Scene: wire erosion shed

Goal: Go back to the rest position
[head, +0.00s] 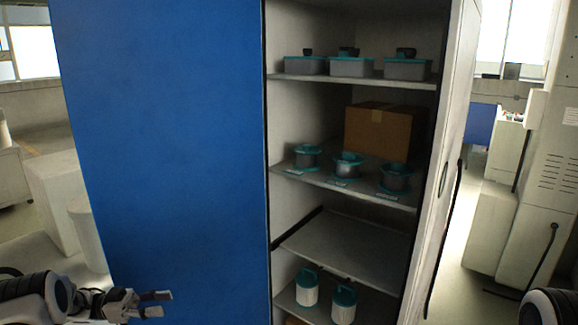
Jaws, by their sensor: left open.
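My left gripper (155,304) is at the lower left, in front of the blue cabinet door (165,150). Its two fingers are apart, with nothing between them. Only a dark, rounded part of my right arm shows at the lower right corner; the right gripper is out of the picture.
A tall cabinet stands ahead, its right half open. One shelf (350,250) is bare. Floor shows on both sides; a pale machine (540,190) stands right.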

